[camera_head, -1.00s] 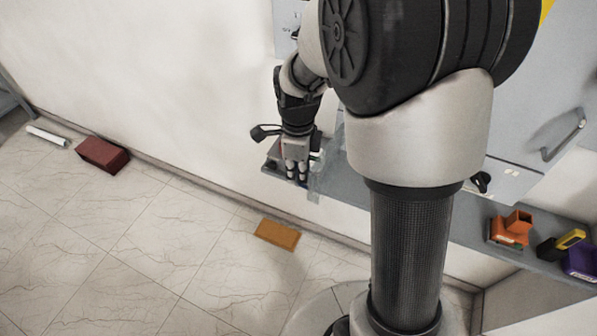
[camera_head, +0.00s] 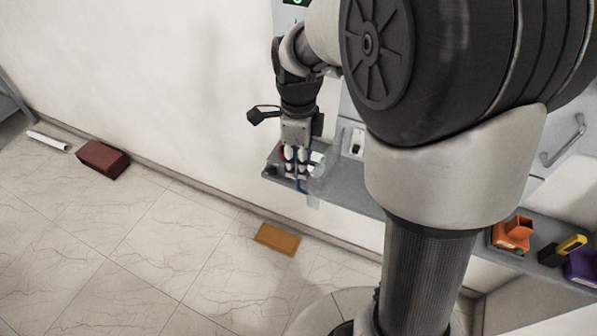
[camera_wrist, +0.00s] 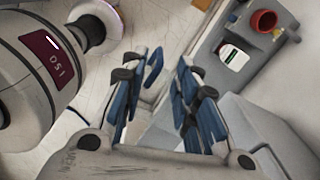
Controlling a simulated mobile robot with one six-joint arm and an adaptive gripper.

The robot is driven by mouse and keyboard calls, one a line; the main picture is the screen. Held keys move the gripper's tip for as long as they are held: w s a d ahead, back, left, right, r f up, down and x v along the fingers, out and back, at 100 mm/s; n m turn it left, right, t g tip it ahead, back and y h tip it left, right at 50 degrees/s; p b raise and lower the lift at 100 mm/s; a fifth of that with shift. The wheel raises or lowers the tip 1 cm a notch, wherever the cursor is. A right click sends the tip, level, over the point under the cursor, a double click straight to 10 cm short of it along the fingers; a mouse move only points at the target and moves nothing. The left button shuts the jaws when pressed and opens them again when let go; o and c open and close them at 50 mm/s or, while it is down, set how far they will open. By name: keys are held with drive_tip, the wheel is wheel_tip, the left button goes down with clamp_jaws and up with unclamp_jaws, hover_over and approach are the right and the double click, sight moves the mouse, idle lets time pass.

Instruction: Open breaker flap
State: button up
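My gripper (camera_head: 296,172) hangs fingers down over the left end of the grey shelf, close to the wall. In the wrist view its two blue-and-black fingers (camera_wrist: 160,90) stand apart with a gap between them, and I see nothing gripped. A small white panel with a dark part (camera_head: 353,142) shows on the wall to the right of my gripper; it may be the breaker, but I cannot tell. I cannot make out the flap itself in either view. A grey box-like surface (camera_wrist: 270,125) lies right of the fingers in the wrist view.
The grey shelf (camera_head: 350,192) runs along the wall. A red cup (camera_wrist: 263,21) and a white bottle (camera_wrist: 234,57) stand on it. An orange object (camera_head: 512,235) and a purple one (camera_head: 582,265) sit at its right.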

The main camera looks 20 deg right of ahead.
wheel_tip(320, 180, up, 6)
drive_tip(key=shift+r, duration=0.1)
idle(0.4)
drive_tip(key=s+a+f+n+t+b, duration=0.1)
drive_tip(key=s+n+b, duration=0.3)
drive_tip(key=s+n, duration=0.5)
drive_tip(key=s+a+f+n+t+b, duration=0.2)
drive_tip(key=s+n, duration=0.8)
drive_tip(key=n, duration=0.5)
drive_tip(key=f+t+b, duration=0.1)
drive_tip(key=f+b, duration=0.1)
drive_tip(key=shift+s+a+t+b, duration=0.15)
drive_tip(key=shift+a+t+b, duration=0.05)
drive_tip(key=shift+t+b, duration=0.15)
